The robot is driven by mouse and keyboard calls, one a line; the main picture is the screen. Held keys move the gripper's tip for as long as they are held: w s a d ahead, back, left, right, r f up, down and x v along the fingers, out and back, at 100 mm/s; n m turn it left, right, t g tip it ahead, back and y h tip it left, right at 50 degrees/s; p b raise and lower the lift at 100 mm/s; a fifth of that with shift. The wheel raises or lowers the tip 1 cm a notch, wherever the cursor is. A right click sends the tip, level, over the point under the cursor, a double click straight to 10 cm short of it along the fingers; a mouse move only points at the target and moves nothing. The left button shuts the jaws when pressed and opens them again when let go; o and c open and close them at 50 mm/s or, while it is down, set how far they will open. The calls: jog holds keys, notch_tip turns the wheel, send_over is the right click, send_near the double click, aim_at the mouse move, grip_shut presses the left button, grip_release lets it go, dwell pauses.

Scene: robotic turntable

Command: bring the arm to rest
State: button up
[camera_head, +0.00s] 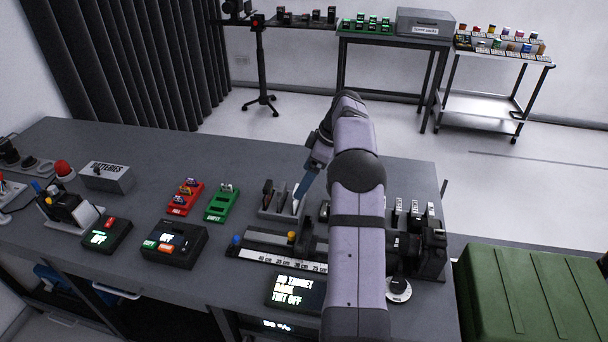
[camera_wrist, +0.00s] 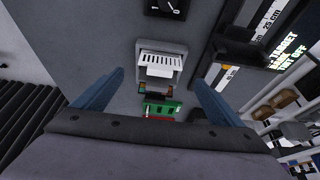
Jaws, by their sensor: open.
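My arm reaches across the grey workbench (camera_head: 140,150) from the front, raised over its right half. My gripper (camera_head: 300,198) points down near a grey slotted rack, with a blue finger showing beside the arm. In the wrist view my gripper (camera_wrist: 160,75) has its two blue fingers wide apart and nothing between them. The slotted rack (camera_head: 270,210) shows partly behind the fingers in the head view. How high the fingertips are above the bench is hard to tell.
A red tray (camera_head: 185,198) and a green tray (camera_head: 221,203) lie left of the rack. A ruler rail (camera_head: 275,262), a display (camera_head: 294,291) and dark devices crowd the front and right. A batteries box (camera_head: 107,177) stands at the left. The bench's back middle is clear.

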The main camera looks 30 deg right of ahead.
jog(key=s+a+m+g+h, duration=0.1)
jog(key=s+a+m, duration=0.3)
jog(key=a, duration=0.5)
jog(key=s+a+m+g+h, duration=0.1)
jog(key=s+a, duration=0.5)
jog(key=a, duration=0.3)
jog(key=s+a+f+m, duration=0.1)
jog(key=s+a, duration=0.2)
jog(key=s, duration=0.3)
jog(key=s+a+f+m, duration=0.1)
jog(key=s+a+f, duration=0.1)
jog(key=s, duration=0.5)
jog(key=s+a+f+m+g+h, duration=0.1)
jog(key=s+a+m, duration=0.1)
jog(key=s+a, duration=0.2)
jog(key=shift+s+f, duration=0.4)
jog(key=shift+s, duration=0.75)
